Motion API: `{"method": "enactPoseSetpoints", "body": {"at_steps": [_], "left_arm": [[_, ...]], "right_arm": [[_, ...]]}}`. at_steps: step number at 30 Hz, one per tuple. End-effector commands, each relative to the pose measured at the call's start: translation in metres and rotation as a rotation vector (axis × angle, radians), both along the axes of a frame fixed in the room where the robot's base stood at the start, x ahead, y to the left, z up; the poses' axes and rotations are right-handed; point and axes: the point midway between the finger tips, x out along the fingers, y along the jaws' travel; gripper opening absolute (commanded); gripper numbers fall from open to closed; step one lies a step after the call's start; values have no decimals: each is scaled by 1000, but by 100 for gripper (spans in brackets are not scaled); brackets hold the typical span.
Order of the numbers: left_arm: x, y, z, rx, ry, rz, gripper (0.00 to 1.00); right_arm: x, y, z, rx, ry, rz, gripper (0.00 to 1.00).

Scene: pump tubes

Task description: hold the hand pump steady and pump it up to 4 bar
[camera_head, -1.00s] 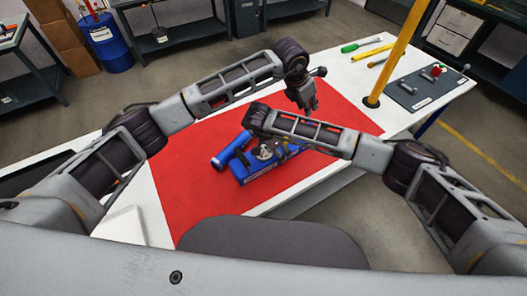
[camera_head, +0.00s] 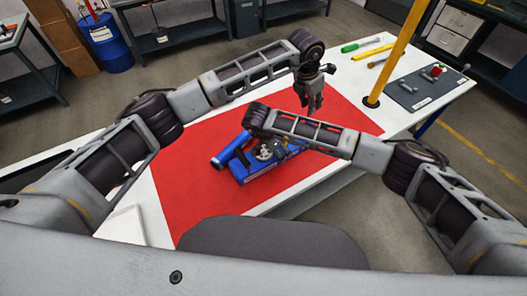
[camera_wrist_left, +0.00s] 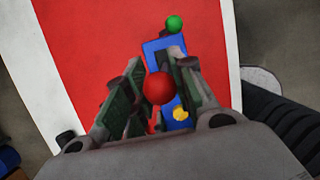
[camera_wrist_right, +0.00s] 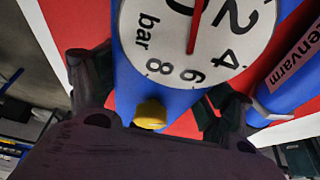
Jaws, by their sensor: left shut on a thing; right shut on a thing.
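The blue hand pump (camera_head: 242,172) stands on the red mat, with a blue cylinder (camera_head: 220,158) at its left end and a round white gauge (camera_head: 264,153). In the right wrist view the gauge (camera_wrist_right: 160,45) is cut off at the top. Its red needle shows, but I cannot tell the reading. My right gripper (camera_wrist_right: 155,100) has its fingers on both sides of the blue body, by a yellow knob (camera_wrist_right: 150,114). My left gripper (camera_head: 314,108) is beyond the pump. In its wrist view a red ball (camera_wrist_left: 160,88) sits between the fingers, which are shut on the handle below it.
The red mat (camera_head: 185,200) lies on a white table (camera_head: 365,187). A yellow post (camera_head: 398,50), a green-handled tool (camera_head: 349,48) and a dark plate with levers (camera_head: 407,96) stand or lie at the right. A green ball (camera_wrist_left: 174,24) shows in the left wrist view.

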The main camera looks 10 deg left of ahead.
Motion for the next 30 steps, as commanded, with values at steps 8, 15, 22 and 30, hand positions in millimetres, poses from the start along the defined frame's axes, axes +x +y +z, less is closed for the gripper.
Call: {"method": "enactPoseSetpoints", "body": {"at_steps": [8, 15, 22, 30], "left_arm": [[5, -5, -4, 59, 45, 3, 2], [9, -10, -4, 94, 75, 4, 2], [10, -10, -4, 104, 82, 3, 2], [10, -11, -4, 106, 84, 3, 2]], "right_arm": [[0, 1, 2, 2, -1, 0, 25], [0, 1, 2, 2, -1, 0, 25], [0, 1, 2, 2, -1, 0, 25], [0, 1, 2, 2, -1, 0, 25]]}}
